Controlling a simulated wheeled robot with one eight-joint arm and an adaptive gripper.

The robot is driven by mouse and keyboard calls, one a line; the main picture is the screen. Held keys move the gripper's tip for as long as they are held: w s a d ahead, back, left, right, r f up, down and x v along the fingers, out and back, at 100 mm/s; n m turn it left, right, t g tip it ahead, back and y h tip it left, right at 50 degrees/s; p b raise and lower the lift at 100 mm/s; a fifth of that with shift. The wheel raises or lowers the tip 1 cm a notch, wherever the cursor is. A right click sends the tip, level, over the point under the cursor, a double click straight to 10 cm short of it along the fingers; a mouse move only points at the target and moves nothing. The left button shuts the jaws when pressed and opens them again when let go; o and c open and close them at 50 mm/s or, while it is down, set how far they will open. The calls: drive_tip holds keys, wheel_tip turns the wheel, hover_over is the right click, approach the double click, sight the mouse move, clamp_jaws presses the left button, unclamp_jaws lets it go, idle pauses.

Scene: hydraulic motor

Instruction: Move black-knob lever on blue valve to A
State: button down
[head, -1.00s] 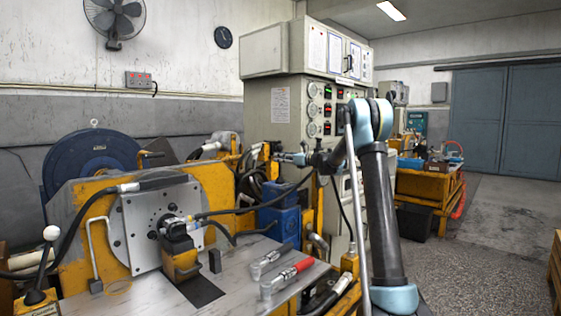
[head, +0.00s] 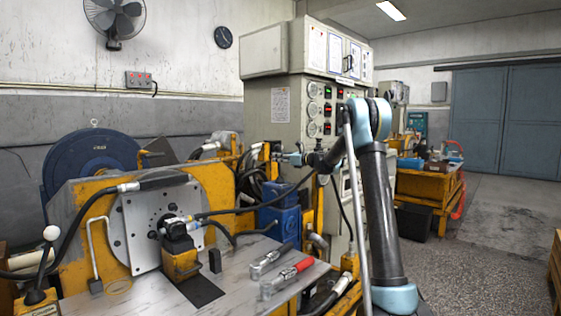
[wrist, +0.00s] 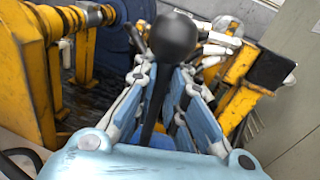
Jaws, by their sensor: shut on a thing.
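The lever's round black knob (wrist: 172,38) and its dark shaft (wrist: 153,105) show in the wrist view. My gripper (wrist: 165,80) is shut on the lever, with its blue and grey fingers on either side of the shaft below the knob. In the head view my gripper (head: 291,158) is small, at the end of my arm above the blue valve body (head: 281,220). The lever is too small to make out there, and no letter A mark can be read.
Yellow frame posts (wrist: 35,75) stand to the left in the wrist view, and more yellow parts (wrist: 243,95) to the right. A grey cabinet (head: 270,115) stands behind my gripper. Red-handled tool (head: 290,275) lies on the metal bench (head: 235,265).

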drive_tip(key=shift+s+a+f+n+h, duration=0.2)
drive_tip(key=shift+s+a+n, duration=0.25)
drive_tip(key=shift+s+n, duration=0.2)
drive_tip(key=shift+s+a+f+n+h, duration=0.1)
drive_tip(key=shift+s+a+f+n, duration=0.15)
drive_tip(key=shift+s+a+n, duration=0.35)
drive_tip(key=shift+s+a+f+n+h, duration=0.1)
drive_tip(key=shift+s+a+f+n, duration=0.2)
drive_tip(key=shift+s+n, duration=0.4)
drive_tip(key=shift+w, duration=0.1)
drive_tip(key=c, duration=1.6)
unclamp_jaws()
drive_tip(key=shift+a+r, duration=0.1)
drive_tip(key=shift+c, duration=0.2)
drive_tip(key=f+v, duration=0.1)
drive_tip(key=v, duration=1.1)
drive_tip(key=shift+r, duration=0.45)
drive_tip(key=shift+w, duration=0.1)
